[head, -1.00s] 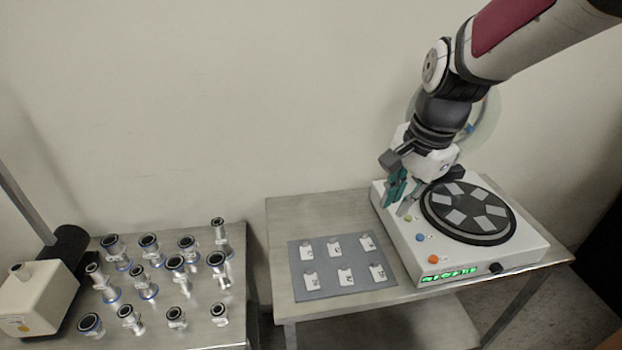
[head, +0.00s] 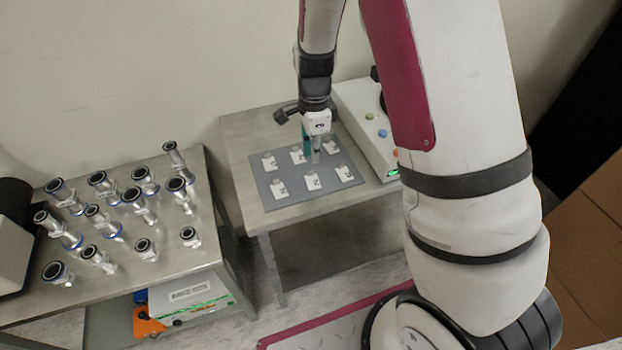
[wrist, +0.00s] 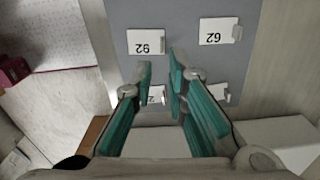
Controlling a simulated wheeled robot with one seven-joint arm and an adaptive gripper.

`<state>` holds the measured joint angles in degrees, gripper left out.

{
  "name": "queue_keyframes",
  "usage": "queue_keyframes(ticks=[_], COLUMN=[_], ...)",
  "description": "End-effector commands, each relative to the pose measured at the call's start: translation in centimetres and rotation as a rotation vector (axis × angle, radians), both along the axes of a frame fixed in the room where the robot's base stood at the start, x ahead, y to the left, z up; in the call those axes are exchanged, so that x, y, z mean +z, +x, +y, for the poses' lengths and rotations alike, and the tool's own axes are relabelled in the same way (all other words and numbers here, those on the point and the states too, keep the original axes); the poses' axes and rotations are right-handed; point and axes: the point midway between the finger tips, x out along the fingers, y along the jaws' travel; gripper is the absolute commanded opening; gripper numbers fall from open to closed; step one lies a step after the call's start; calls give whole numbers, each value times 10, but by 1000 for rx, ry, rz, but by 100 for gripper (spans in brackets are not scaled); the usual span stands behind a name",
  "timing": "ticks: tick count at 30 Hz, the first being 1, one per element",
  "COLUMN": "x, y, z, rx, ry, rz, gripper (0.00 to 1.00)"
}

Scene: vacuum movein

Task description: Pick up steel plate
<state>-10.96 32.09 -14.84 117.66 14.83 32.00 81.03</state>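Several white numbered cards lie on a grey mat (head: 295,173), each with a small, pale tab at its edge. The tabs may be the steel plates; they are too small to tell. In the wrist view one card (wrist: 146,42) and its tab (wrist: 167,47) lie beyond my fingertips, and another card (wrist: 216,31) with a tab (wrist: 237,33) lies to the right. My gripper (head: 311,153) points down over the back row of the mat. Its teal fingers (wrist: 160,72) stand apart with a narrow, empty gap. They partly hide two nearer cards.
A white machine (head: 365,125) stands right of the mat, partly behind my arm. A left table (head: 200,250) bears several metal pipe fittings (head: 140,200). A white box (head: 190,293) sits on its lower shelf. The front table edge is clear.

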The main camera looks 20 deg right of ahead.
Motion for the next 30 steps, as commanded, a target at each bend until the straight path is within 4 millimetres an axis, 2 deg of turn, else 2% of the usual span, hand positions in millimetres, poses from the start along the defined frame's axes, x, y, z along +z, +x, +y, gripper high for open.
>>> queue_keyframes(ticks=[1,8,18,26,27,29,30], x=[-7,-21,-64,-67,-67,-67,-67], y=[-1,0,2,3,3,3,3], z=[0,0,1,1,1,1,1], rx=[-1,0,0,1,1,1,1], ry=[0,0,0,1,1,1,1], rz=[3,3,2,-1,-1,-1,-1], gripper=[14,14,14,14,12,0,0])
